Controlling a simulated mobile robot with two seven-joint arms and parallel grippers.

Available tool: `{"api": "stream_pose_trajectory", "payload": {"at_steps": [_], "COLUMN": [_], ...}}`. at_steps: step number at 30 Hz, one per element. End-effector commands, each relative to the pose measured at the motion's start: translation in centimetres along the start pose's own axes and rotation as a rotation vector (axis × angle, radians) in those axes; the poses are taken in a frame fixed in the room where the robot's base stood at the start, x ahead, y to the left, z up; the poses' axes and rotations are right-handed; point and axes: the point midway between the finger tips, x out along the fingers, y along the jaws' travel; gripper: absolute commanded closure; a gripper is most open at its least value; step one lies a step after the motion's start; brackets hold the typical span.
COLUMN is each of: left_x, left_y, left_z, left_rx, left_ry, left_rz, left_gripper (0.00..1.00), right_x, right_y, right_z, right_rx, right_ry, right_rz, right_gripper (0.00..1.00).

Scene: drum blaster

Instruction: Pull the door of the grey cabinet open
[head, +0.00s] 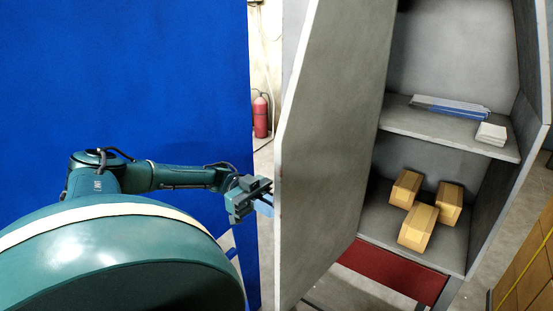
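The grey cabinet (455,45) stands on the right in the head view. Its door (332,150) stands well open, swung out to the left, and its inner face shows. The inside of the cabinet is plainly visible. My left gripper (264,198) is at the door's outer left edge, its tips close to that edge or partly behind it. I cannot tell whether it touches the door. The door's outer face and any handle are hidden. Whether the fingers are open or shut is not clear. My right gripper is not in view.
Three tan boxes (418,226) lie on the cabinet's lower shelf. A flat stack and a small pale block (491,133) lie on the upper shelf. A blue panel (130,70) fills the left. A red fire extinguisher (260,116) stands behind. Cardboard boxes (535,262) are at lower right.

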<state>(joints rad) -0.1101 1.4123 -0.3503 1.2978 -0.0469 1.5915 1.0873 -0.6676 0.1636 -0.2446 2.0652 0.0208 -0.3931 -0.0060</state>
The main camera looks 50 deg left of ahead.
Motion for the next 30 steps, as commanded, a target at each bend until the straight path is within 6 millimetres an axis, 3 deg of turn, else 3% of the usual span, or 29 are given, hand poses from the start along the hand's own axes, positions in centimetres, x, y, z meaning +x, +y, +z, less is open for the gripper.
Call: {"api": "stream_pose_trajectory", "payload": {"at_steps": [17,18,23,30], "left_x": [-0.02,-0.02,-0.01,-0.07], "left_y": [0.06,0.06,0.04,-0.01], "left_z": [0.31,0.31,0.23,0.13], "left_rx": [-0.006,-0.006,-0.004,-0.002], "left_ry": [-0.005,-0.005,-0.003,-0.002], "left_rz": [-0.001,-0.001,-0.001,-0.001], "left_gripper": [1.00,0.89,0.76,0.75], "right_x": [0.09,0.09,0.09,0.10], "right_y": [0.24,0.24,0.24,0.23], "right_z": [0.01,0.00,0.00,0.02], "right_rx": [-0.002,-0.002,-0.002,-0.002], "right_ry": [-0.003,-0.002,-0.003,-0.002], "right_rz": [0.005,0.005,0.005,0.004], "right_gripper": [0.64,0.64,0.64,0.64]}}
